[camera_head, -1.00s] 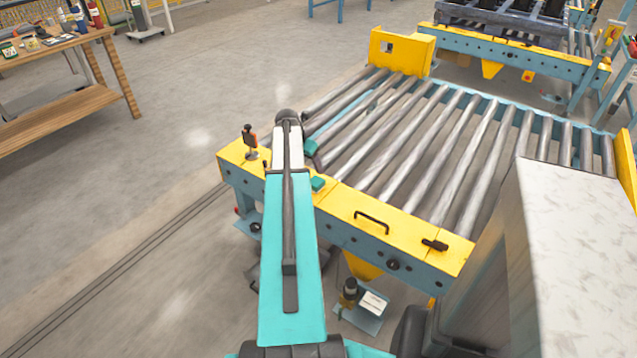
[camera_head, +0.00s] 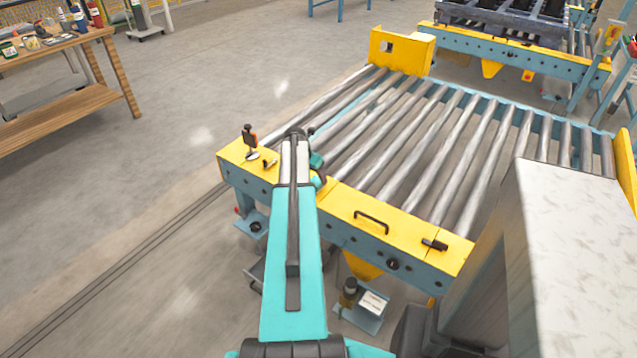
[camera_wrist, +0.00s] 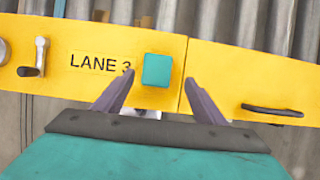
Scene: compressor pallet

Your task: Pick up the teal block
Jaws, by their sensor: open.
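The teal block (camera_wrist: 157,70) sits on the yellow end plate (camera_wrist: 219,75) of the roller conveyor, just right of the printed words LANE 3. In the wrist view, my gripper (camera_wrist: 158,77) is open, with one dark finger on each side of the block's near part. The block lies between and slightly beyond the fingertips, and I cannot tell the height of the fingers above the plate. In the head view I cannot make out the block; my arm covers that part of the plate.
A black handle (camera_wrist: 272,110) is to the right on the plate, and a crank-like clamp (camera_wrist: 36,58) is to the left. Metal rollers (camera_head: 430,140) lie behind the plate. A pale-topped box (camera_head: 585,230) stands at the right. A wooden workbench (camera_head: 70,120) is at the far left.

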